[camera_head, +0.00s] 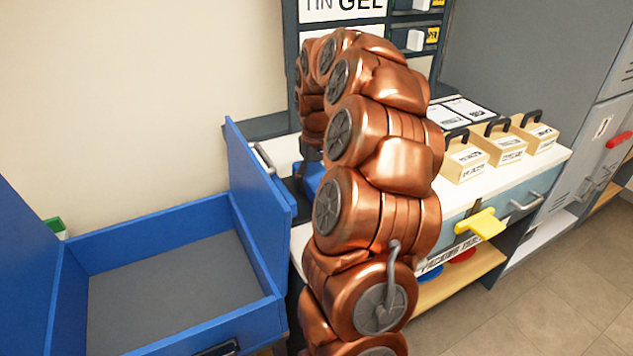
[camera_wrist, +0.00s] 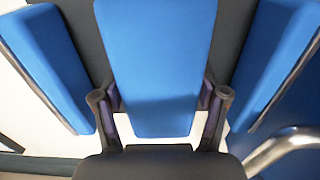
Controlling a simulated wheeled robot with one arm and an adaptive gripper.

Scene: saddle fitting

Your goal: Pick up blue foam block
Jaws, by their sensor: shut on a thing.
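In the wrist view, a long blue foam block (camera_wrist: 157,55) runs up the middle of the picture. My gripper (camera_wrist: 160,98) has one finger on each side of its near part and is shut on it. Pale surface shows beside the block's near end. Two more blue blocks, one on the left (camera_wrist: 48,62) and one on the right (camera_wrist: 277,60), lie angled beside it, apart from the fingers. In the head view, my copper arm hides most of the gripper, and only a small blue patch (camera_head: 314,176) shows behind it.
A large open blue box (camera_head: 165,230) with a grey floor and raised walls stands left of the white worktop (camera_head: 545,160). A metal handle (camera_wrist: 285,147) is near the gripper at lower right. Several cream cases (camera_head: 503,147) with black handles and a yellow-handled tool (camera_head: 482,223) are at right.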

